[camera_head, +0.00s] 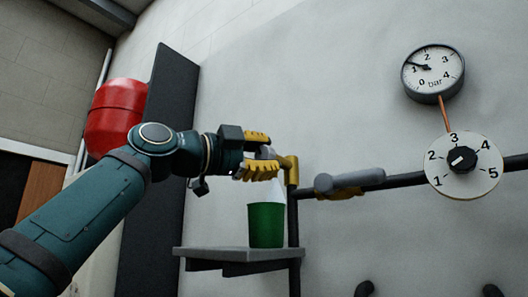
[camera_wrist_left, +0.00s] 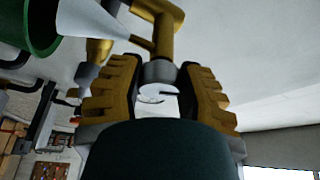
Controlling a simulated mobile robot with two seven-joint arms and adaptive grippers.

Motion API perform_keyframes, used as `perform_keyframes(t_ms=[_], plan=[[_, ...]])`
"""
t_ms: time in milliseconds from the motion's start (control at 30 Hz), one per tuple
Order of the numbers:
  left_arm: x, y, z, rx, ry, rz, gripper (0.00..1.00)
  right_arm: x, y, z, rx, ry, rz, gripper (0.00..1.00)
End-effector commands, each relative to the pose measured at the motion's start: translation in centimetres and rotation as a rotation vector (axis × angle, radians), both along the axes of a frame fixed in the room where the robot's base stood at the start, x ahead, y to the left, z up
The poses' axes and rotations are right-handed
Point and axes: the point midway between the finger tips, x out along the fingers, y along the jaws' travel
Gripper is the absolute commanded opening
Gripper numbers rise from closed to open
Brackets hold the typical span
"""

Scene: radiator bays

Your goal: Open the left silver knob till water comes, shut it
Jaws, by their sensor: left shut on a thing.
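The silver knob (camera_wrist_left: 160,72) sits between the two yellow fingers of my left gripper (camera_head: 258,155), which is shut on it. The gripper also shows in the left wrist view (camera_wrist_left: 158,95). The knob is on a brass valve (camera_head: 291,166) at the pipe's left end; in the head view the fingers mostly hide the knob. A pale, cone-shaped stream (camera_wrist_left: 92,22) that looks like water runs from the brass spout towards the green cup (camera_head: 266,226), widening as it goes. The cup stands upright below the valve. My right gripper is not in view.
The cup is on a grey shelf (camera_head: 215,254). Right of the valve are a grey lever handle (camera_head: 355,178) on the black pipe, a numbered dial (camera_head: 478,178) and a pressure gauge (camera_head: 432,88). A dark panel (camera_head: 160,190) and red tank (camera_head: 115,115) stand beside my arm.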

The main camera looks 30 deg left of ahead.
Motion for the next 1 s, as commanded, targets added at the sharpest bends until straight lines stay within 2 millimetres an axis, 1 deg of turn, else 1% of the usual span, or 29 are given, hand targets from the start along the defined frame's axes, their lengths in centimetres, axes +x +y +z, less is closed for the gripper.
perform_keyframes(t_ms=[533, 567, 600, 633, 667, 1000], plan=[[-0.06, 0.01, 0.13, 0.025, -0.006, 0.001, 0.01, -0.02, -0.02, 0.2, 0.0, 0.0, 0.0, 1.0], [-0.06, 0.01, 0.13, 0.025, -0.006, 0.001, 0.43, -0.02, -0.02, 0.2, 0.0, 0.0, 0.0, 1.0], [-0.06, 0.01, 0.12, 0.025, -0.006, 0.001, 0.57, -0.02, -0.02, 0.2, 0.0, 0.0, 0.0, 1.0], [-0.06, 0.01, 0.12, 0.025, -0.006, 0.001, 0.67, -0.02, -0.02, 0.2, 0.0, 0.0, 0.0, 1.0], [-0.05, 0.0, 0.1, 0.025, -0.005, 0.0, 0.69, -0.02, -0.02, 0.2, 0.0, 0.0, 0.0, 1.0], [-0.25, 0.12, 0.02, 0.025, -0.004, 0.001, 0.69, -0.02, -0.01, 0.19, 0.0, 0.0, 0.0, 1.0]])
